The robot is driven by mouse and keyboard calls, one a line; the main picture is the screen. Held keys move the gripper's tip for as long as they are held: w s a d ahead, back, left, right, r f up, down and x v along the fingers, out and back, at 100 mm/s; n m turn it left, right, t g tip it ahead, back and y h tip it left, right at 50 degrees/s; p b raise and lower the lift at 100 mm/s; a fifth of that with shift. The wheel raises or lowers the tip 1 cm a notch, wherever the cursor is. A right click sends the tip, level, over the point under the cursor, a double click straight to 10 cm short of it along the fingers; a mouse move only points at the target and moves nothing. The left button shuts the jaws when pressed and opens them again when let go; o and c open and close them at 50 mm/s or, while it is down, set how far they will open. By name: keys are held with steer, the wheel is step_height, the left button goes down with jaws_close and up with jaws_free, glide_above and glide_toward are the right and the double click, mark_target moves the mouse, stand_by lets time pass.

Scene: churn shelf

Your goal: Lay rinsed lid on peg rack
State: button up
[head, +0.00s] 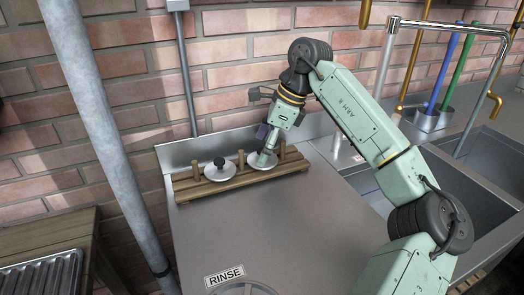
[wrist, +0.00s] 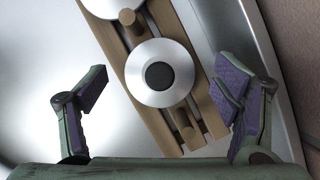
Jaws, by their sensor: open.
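The wooden peg rack (head: 238,183) lies on the steel counter along the back wall and has several upright pegs. Two round silver lids lie on it. The left lid (head: 210,174) has a black knob and sits between two pegs. The right lid (head: 254,161) is partly hidden by my gripper (head: 267,148). In the wrist view my gripper (wrist: 163,80) is open, its purple-padded fingers spread wide on either side of the right lid (wrist: 160,52) and apart from it. That lid lies knob up between two pegs on the rack slats (wrist: 112,44). The other lid (wrist: 112,6) shows at the top edge.
A round rim (head: 243,283) beside a RINSE sign (head: 225,276) is at the counter's front. Sink basins (head: 446,160) and a tap (head: 445,27) are to the right. A grey pipe (head: 92,110) stands at left. The middle of the counter is clear.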

steer(key=v, duration=1)
steer(key=shift+d+r+b, duration=0.2)
steer(key=shift+r+b, duration=0.1)
steer(key=shift+b, duration=0.05)
steer(key=shift+c, duration=0.2)
stand_by(0.5)
